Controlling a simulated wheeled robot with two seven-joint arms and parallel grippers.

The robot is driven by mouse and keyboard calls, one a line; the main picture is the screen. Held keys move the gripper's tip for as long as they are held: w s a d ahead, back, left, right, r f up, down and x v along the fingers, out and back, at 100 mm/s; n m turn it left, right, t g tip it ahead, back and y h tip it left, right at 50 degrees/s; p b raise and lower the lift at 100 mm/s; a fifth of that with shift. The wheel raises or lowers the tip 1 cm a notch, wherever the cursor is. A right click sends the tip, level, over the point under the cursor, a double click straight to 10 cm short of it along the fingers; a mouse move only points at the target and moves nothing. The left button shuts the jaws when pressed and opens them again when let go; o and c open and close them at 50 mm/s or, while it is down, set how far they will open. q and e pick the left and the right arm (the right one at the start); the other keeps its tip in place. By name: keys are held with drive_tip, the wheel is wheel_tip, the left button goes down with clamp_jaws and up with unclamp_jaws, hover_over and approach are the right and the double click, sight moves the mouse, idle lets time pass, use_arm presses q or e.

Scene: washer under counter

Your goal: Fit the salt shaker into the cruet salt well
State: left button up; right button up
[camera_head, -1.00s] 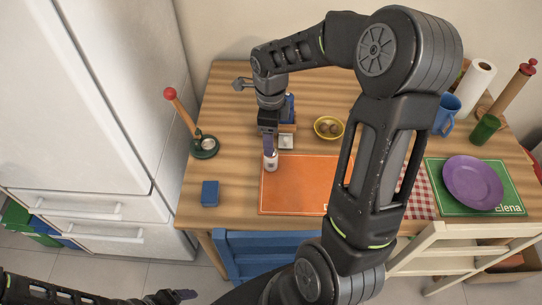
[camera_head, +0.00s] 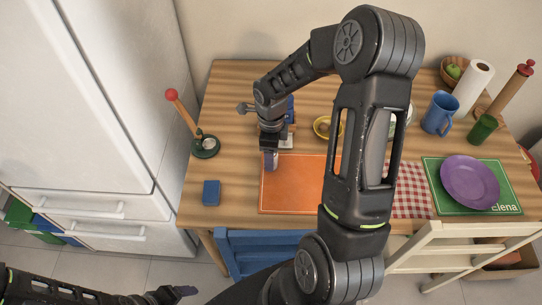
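My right gripper (camera_head: 270,160), with purple fingertips, points down at the upper left corner of the orange placemat (camera_head: 290,190). The small pale salt shaker is hidden at the fingers now; I cannot tell whether they grip it. A blue and wooden holder, likely the cruet (camera_head: 291,108), stands just behind the gripper, partly covered by my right wrist. A pale square part (camera_head: 287,142) shows at its front, right of the fingers; I cannot make out the salt well. My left gripper (camera_head: 182,292) is low at the bottom left, away from the table; its opening is unclear.
A small blue block (camera_head: 211,192) lies left of the placemat. A dark green stand with a red-topped rod (camera_head: 205,147) is at the table's left edge. A yellow bowl (camera_head: 322,128) is partly behind my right arm. A blue mug (camera_head: 439,113) and purple plate (camera_head: 470,181) are right.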

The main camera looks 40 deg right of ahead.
drive_tip(key=shift+f, duration=0.15)
drive_tip(key=shift+c, duration=0.3)
clamp_jaws()
idle(0.7)
